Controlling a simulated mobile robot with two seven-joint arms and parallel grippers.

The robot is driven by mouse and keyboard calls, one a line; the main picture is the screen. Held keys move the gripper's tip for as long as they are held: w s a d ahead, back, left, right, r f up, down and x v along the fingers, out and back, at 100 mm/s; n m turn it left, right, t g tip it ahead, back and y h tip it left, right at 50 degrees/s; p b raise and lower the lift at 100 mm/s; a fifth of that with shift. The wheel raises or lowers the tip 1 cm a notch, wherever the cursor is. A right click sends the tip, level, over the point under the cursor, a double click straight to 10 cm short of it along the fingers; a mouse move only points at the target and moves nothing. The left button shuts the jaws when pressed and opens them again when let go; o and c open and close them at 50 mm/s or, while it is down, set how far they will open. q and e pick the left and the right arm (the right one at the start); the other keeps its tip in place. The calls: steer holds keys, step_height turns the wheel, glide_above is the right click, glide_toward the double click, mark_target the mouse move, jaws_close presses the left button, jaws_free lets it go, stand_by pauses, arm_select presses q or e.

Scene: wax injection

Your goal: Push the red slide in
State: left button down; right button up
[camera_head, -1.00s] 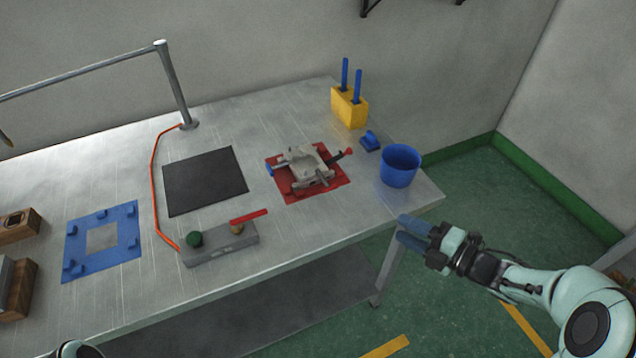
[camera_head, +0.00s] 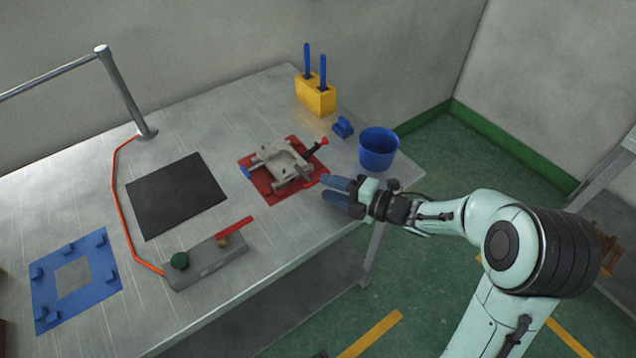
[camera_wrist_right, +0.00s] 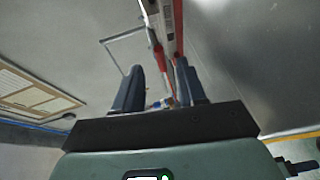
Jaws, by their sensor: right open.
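A grey metal mould (camera_head: 283,163) sits on a red mat (camera_head: 262,187) on the table. A dark rod with a red tip (camera_head: 323,141) sticks out at its right, and a blue knob (camera_head: 246,172) at its left. I cannot tell for sure which red part is the slide. My right gripper (camera_head: 328,189) is open, its blue fingers at the mat's right edge, beside the mould. In the right wrist view a red bar (camera_wrist_right: 158,60) shows between the open fingers (camera_wrist_right: 158,85); contact cannot be told. My left gripper is out of view.
A blue cup (camera_head: 378,150) stands just beyond my right gripper, near the table's right edge. A small blue block (camera_head: 343,127) and a yellow holder (camera_head: 316,97) stand behind. A grey box with a red lever (camera_head: 234,227) is at the front. A black mat (camera_head: 176,195) lies left.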

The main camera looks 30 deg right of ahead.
mark_target(315, 183)
steer(key=shift+x, duration=2)
jaws_close()
steer(key=shift+w+a+b, duration=0.1)
steer(key=shift+w+b, duration=0.45)
steer(key=shift+w, duration=0.65)
jaws_free()
steer(key=v, duration=1.3)
steer(key=shift+s+r, duration=0.1)
steer(key=shift+s, duration=0.05)
